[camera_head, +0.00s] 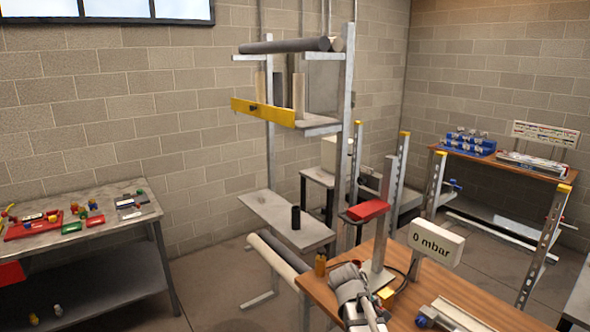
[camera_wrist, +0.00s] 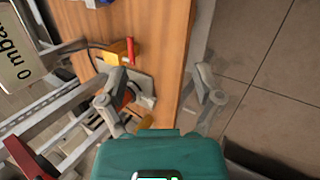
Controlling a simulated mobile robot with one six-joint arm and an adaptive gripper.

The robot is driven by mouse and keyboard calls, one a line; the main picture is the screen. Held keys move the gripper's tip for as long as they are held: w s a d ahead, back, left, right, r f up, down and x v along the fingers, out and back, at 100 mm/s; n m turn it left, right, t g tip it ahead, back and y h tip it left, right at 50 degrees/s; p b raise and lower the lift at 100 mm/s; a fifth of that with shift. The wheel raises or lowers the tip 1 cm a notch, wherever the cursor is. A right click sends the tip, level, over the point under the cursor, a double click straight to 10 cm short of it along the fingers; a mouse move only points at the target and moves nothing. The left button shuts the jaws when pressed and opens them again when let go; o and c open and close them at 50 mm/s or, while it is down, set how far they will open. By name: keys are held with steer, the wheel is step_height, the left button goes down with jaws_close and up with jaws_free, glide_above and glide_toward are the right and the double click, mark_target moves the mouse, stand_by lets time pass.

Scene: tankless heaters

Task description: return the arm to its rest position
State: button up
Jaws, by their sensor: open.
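My gripper (camera_wrist: 160,76) is in the wrist view, its two grey fingers spread wide with nothing between them. Its teal body fills the bottom centre of that view. The left finger overlaps a grey plate with an orange round part on the wooden bench (camera_wrist: 165,25); I cannot tell whether they touch. The right finger is seen over the bench edge and floor. In the head view, grey parts that look like my arm are at the bottom centre, in front of the wooden bench (camera_head: 455,284); the fingertips cannot be made out there.
A yellow fitting with a red lever (camera_wrist: 122,52) is close to the left finger. A metal rack (camera_head: 349,120) stands behind; a workbench (camera_head: 95,236) is left.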

steer(key=s+a+f+m+g+y+b, duration=0.1)
steer(key=s+a+f+m+y, duration=0.1)
steer(key=s, duration=0.4)
steer(key=s+a+f+m+g+y+b, duration=0.1)
steer(key=s+a+f+m+y, duration=0.2)
steer(key=s+m, duration=0.2)
steer(key=shift+s+f+m+y, duration=0.15)
steer(key=shift+s+m+y, duration=0.2)
steer(key=shift+s, duration=0.5)
stand_by(1.0)
